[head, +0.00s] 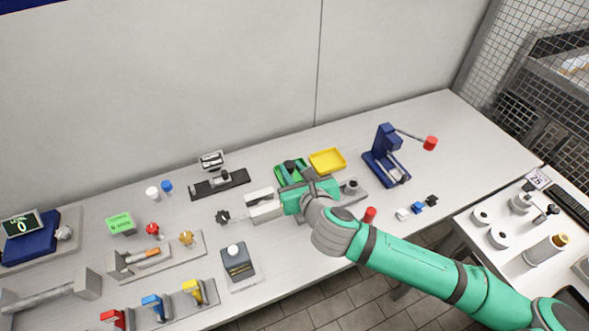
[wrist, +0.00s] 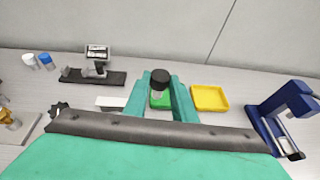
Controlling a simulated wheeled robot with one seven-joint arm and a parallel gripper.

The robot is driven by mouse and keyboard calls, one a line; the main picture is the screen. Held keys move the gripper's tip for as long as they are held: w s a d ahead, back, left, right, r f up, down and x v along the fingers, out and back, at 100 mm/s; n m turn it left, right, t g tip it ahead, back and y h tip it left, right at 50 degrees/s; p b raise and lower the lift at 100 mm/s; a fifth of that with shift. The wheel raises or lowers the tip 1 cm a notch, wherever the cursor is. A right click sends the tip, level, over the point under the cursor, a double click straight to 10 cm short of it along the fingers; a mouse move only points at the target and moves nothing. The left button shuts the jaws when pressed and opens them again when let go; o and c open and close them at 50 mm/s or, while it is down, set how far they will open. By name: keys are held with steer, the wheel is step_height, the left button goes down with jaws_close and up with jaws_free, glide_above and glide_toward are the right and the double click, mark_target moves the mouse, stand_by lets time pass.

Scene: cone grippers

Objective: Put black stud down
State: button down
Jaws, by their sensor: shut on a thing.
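The black stud (wrist: 160,78) has a dark round head on a paler shank and shows between my fingertips in the wrist view. My gripper (wrist: 160,90) has its two teal fingers shut on it. In the head view, the stud's dark head (head: 290,166) shows just past my gripper (head: 295,183), in front of or over the green tray (head: 280,172). The green tray also shows between and behind the fingers in the wrist view (wrist: 161,103). I cannot tell whether the stud touches the tray; my gripper hides part of it.
A yellow tray (head: 327,160) is right of the green tray. A blue press (head: 385,155) with a red-knobbed lever stands further right. A dark gauge base (head: 219,184) lies left. A white block (head: 264,206) is close to my gripper.

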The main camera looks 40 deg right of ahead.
steer(key=w+d+f, duration=0.4)
steer(key=f, duration=0.1)
steer(key=w+d+f, duration=0.2)
steer(key=f, duration=0.1)
steer(key=shift+w+d, duration=0.1)
steer(key=shift+w, duration=0.3)
steer(key=shift+d+f, duration=0.1)
steer(key=shift+f, duration=1.45)
steer(key=c, duration=1.5)
jaws_free()
steer(key=shift+f, duration=0.1)
steer(key=shift+o, duration=0.2)
